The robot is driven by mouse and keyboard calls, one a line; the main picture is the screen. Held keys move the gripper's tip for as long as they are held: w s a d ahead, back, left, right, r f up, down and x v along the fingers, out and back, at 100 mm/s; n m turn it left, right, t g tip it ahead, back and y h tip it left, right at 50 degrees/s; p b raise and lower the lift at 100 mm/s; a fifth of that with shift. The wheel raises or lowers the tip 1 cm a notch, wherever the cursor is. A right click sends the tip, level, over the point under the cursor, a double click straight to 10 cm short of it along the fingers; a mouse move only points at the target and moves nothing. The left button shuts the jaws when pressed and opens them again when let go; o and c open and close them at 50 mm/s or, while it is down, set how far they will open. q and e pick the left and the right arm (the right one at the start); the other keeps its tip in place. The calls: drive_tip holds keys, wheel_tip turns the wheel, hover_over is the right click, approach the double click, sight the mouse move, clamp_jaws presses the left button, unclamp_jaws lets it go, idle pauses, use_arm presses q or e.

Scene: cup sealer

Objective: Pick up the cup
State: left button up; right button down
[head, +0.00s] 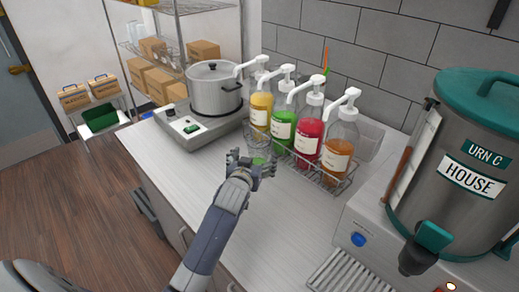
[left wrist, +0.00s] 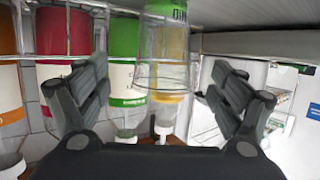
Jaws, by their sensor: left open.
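A clear see-through cup (left wrist: 165,62) shows between the open fingers of my left gripper (left wrist: 165,95) in the left wrist view, where the scene appears upside down. A green label shows near its base. Both fingers look apart from the cup. In the head view my left gripper (head: 255,166) is low over the counter, in front of the bottle rack. The cup (head: 260,158) is faint there, just beyond the fingers and partly hidden by them. My right gripper is not in view.
A wire rack (head: 320,177) holds several pump bottles, with the yellow one (head: 261,105) and green one (head: 283,122) closest to the cup. A pot (head: 214,92) on a cooker stands left. A large urn (head: 455,150) stands right. The counter front (head: 165,165) is clear.

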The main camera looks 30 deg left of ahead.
sight(256, 153)
use_arm(q)
drive_tip(key=x, duration=0.2)
drive_tip(key=shift+w+a+f, duration=0.1)
drive_tip(key=shift+w, duration=0.15)
drive_tip(key=shift+w+a+f, duration=0.1)
drive_tip(key=shift+w, duration=0.1)
drive_tip(key=shift+p+x, duration=0.75)
drive_tip(key=shift+x, duration=1.25)
drive_tip(key=shift+w+a+f+p, duration=0.25)
drive_tip(key=shift+w+f+p, duration=0.05)
drive_tip(key=shift+w+f, duration=0.1)
drive_tip(key=c, duration=1.1)
drive_tip(key=shift+c, duration=0.3)
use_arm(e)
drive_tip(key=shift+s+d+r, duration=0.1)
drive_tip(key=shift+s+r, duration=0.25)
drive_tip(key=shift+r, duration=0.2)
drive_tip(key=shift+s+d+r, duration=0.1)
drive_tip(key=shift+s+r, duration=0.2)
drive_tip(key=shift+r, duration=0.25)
